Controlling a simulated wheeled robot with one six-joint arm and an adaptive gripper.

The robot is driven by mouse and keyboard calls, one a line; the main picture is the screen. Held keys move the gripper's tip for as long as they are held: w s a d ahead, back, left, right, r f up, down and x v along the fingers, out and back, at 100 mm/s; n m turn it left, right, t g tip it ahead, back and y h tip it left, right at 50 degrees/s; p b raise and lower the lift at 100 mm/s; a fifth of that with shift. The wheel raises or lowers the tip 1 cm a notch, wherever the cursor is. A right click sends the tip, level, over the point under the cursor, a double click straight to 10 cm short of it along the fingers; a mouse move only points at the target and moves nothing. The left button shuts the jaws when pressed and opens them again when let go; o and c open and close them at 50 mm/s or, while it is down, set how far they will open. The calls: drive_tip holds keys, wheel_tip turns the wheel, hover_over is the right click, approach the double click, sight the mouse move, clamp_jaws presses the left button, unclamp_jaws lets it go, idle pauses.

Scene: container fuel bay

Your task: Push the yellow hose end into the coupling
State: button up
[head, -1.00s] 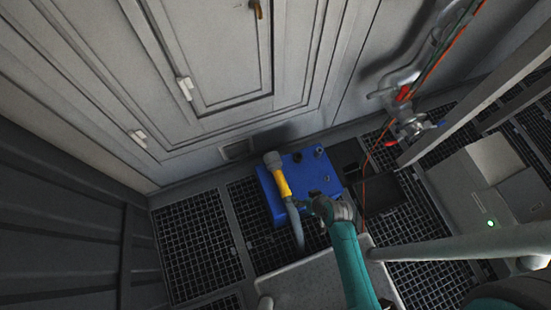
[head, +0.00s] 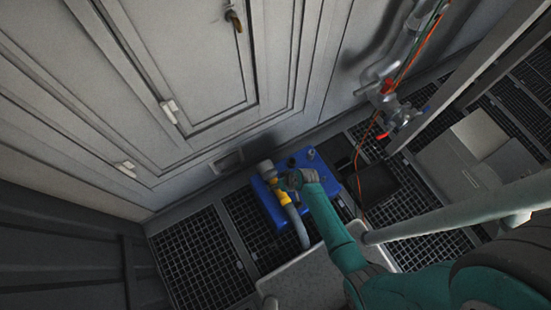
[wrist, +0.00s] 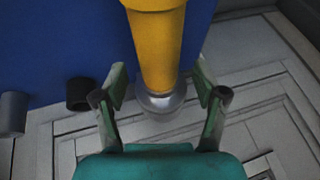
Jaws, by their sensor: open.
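The yellow hose end (head: 283,197) lies along the left part of the blue tank (head: 268,208), with a grey hose (head: 299,230) running down from it. A grey cylindrical piece (head: 265,168), seemingly the coupling, is at its upper end. My gripper (head: 288,181) is over the yellow part and hides some of it. In the wrist view my gripper (wrist: 158,82) is open, with one finger on each side of the yellow hose end (wrist: 157,45). A round grey part (wrist: 160,101) shows at its end. I cannot tell how deeply they are joined.
Dark and grey stubs (wrist: 80,94) stick out from the tank in the wrist view. A panelled wall (head: 190,60) rises behind the tank. Pipes with a red-handled valve (head: 388,88) are at the upper right. Grating floor (head: 200,255) lies open to the left.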

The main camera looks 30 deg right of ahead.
drive_tip(key=shift+x, duration=1.5)
clamp_jaws()
